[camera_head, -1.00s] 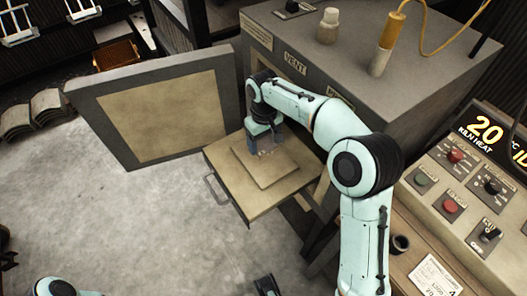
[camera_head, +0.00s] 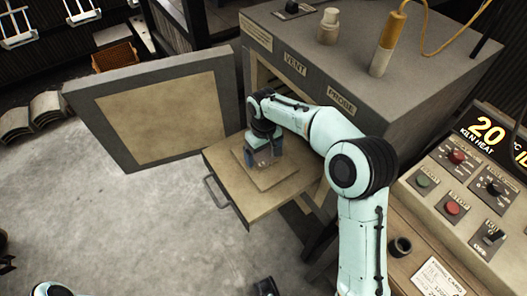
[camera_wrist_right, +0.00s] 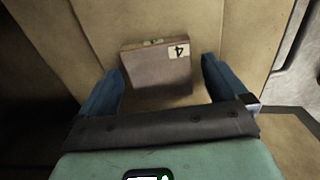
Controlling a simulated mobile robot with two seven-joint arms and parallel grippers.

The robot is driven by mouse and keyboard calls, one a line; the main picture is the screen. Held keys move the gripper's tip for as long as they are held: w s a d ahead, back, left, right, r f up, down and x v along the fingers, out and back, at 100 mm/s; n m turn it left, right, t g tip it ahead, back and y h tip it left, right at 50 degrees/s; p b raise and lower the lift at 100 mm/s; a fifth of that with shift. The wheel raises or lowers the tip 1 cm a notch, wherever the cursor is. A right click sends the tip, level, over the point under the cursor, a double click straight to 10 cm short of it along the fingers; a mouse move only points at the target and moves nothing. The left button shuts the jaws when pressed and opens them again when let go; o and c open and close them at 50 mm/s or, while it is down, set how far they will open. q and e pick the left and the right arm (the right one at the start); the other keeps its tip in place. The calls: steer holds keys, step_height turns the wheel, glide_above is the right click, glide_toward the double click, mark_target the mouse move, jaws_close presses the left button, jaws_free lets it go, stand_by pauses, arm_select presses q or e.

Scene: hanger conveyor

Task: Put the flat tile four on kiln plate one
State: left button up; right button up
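The flat tile four (camera_wrist_right: 158,75) is a brownish block with a pale label marked 4. It shows in the right wrist view between the two blue fingers of my right gripper (camera_wrist_right: 163,68). The fingers are apart, with a clear gap on the right side of the tile. In the head view my right gripper (camera_head: 262,157) is low over the square tan kiln plate (camera_head: 283,178) on the pulled-out shelf and hides the tile there. I cannot tell whether the tile rests fully on the plate. A dark part at the bottom edge may be my left gripper (camera_head: 266,287); its fingers are unclear.
The kiln (camera_head: 400,105) stands behind the shelf (camera_head: 240,205), its door (camera_head: 155,110) open to the left. A yellow-handled probe (camera_head: 388,45) stands on top. A control panel (camera_head: 465,190) with buttons and a display reading 20 is at right.

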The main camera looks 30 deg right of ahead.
mark_target(263, 156)
step_height(263, 156, up, 12)
steer(key=p, duration=0.2)
steer(key=shift+r+p, duration=0.2)
steer(key=shift+p, duration=0.1)
stand_by(0.6)
